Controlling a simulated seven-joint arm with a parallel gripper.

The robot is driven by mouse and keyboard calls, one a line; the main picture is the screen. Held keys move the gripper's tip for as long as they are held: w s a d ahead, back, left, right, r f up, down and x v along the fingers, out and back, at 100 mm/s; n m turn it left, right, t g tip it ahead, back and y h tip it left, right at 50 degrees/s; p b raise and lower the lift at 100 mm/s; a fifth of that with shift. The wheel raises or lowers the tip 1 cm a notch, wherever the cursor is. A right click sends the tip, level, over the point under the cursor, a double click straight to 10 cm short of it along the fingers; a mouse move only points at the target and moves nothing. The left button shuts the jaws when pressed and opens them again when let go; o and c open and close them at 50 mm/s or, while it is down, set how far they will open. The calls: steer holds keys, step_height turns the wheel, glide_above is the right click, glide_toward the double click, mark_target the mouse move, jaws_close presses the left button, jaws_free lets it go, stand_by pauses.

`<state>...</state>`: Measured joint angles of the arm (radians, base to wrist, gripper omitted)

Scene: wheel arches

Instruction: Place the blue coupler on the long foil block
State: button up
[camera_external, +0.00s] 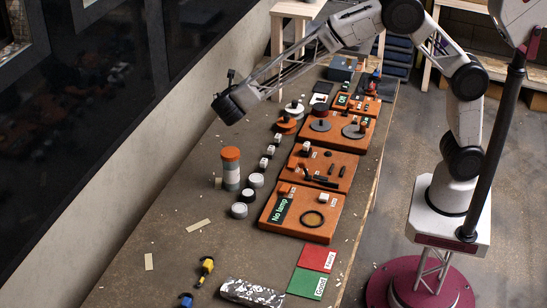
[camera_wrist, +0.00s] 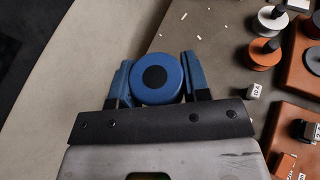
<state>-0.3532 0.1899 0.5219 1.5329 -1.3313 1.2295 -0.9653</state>
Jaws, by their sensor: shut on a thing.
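My gripper (camera_external: 222,109) is raised above the far left side of the table. In the wrist view its blue fingers (camera_wrist: 156,80) are shut on a blue round piece (camera_wrist: 140,86) with a black centre. I cannot tell its full shape. A blue-and-black piece (camera_external: 186,300), looking like a coupler, lies on the table at the bottom edge of the external view, partly cut off. The long foil block (camera_external: 252,292), silver and crinkled, lies at the near end of the table, far from my gripper.
A yellow-and-black piece (camera_external: 206,268) lies left of the foil block. Green (camera_external: 306,284) and red (camera_external: 317,258) cards lie to its right. An orange-capped cylinder (camera_external: 231,168), round white pieces and orange boards fill the middle. The table's left side is mostly clear beside the wall.

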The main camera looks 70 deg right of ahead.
steer(key=s+a, duration=0.2)
steer(key=a, duration=0.3)
steer(key=s+a+n+t+y, duration=0.1)
steer(key=s+a, duration=0.1)
steer(key=a, duration=0.3)
steer(key=s+a+n+t, duration=0.1)
steer(key=s+a, duration=0.1)
steer(key=a, duration=0.4)
steer(key=shift+s, duration=0.4)
steer(key=s+a+n+t+y, duration=0.5)
steer(key=s+a+n+y, duration=0.15)
steer(key=s+a, duration=2.75)
step_height(320, 180, down, 12)
steer(key=d, duration=0.1)
steer(key=shift+s+r, duration=0.15)
steer(key=shift+s, duration=0.2)
glide_above(253, 290)
steer(key=shift+d+f, duration=0.15)
steer(key=shift+f, duration=0.55)
